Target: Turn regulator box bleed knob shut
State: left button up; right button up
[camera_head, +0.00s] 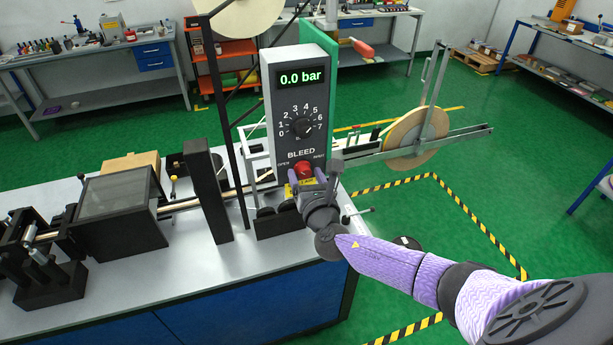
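The grey regulator box (300,85) stands upright at the right end of the workbench. Its green display reads 0.0 bar, above a black dial (303,127) numbered 0 to 7. Below the word BLEED is the red bleed knob (301,168), with small labels at either side of it. My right gripper (307,184) is at the knob's lower side, its arm coming in from the right. The fingers are small and partly hidden by the wrist, so I cannot tell whether they grip the knob. My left gripper is not in view.
The white workbench (270,258) carries a dark machine with a clear-windowed box (118,205) and a black upright plate (207,192). A tape reel (415,140) on a metal arm sticks out to the right. Green floor with striped tape (480,222) is clear at right.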

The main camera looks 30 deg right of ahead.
grip_shut()
jog(key=shift+f, duration=0.1)
jog(key=m+b, duration=0.1)
jog(key=m, duration=0.2)
jog(key=shift+b, duration=0.3)
jog(key=m+b, duration=0.1)
jog(key=m, duration=0.4)
jog(key=shift+b, duration=0.4)
jog(key=m+b, duration=0.1)
jog(key=m, duration=0.3)
jog(key=shift+m+y, duration=0.3)
jog(key=shift+m, duration=0.1)
jog(key=shift+d+m, duration=0.1)
jog(key=shift+m, duration=2.1)
